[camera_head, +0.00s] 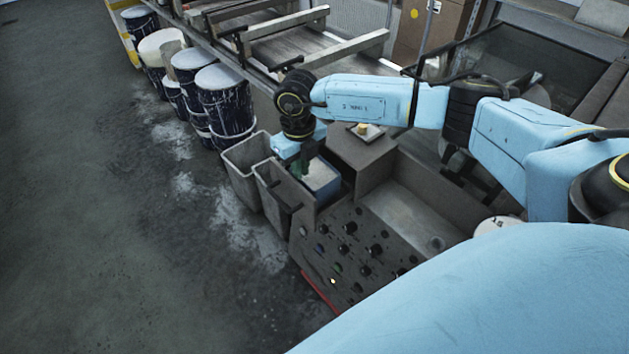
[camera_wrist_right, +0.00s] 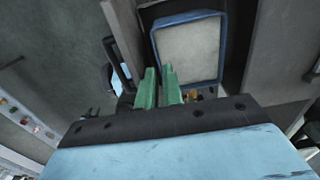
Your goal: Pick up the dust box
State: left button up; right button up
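A blue box with a pale grey top surface (camera_head: 322,176), which I take for the dust box, stands at the middle of the head view, against the console. In the right wrist view its blue rim (camera_wrist_right: 222,48) frames the pale inside. My right gripper (camera_head: 300,168) points down at the box's left edge. Its two green fingers (camera_wrist_right: 160,72) are a little apart, with the near left corner of the rim at their tips. Whether they touch the rim I cannot tell. My left gripper is in neither view.
Two grey open bins (camera_head: 243,158) stand close left of the box. A console with black knobs (camera_head: 345,245) lies in front, and a raised grey block (camera_head: 362,150) to the right. Paint-streaked drums (camera_head: 226,105) line the conveyor (camera_head: 300,45). The floor (camera_head: 110,230) at left is clear.

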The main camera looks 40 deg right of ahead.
jog(key=shift+f, duration=0.45)
notch_tip(320, 180, down, 2)
jog(key=shift+s+f+p, duration=0.15)
jog(key=shift+f+p, duration=0.05)
jog(key=shift+p, duration=0.25)
notch_tip(320, 180, down, 2)
jog(key=shift+f, duration=0.6)
grip_shut()
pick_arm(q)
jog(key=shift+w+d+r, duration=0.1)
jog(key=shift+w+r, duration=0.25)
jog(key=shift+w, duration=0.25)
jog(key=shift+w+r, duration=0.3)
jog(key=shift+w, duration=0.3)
pick_arm(e)
jog(key=shift+r, duration=0.15)
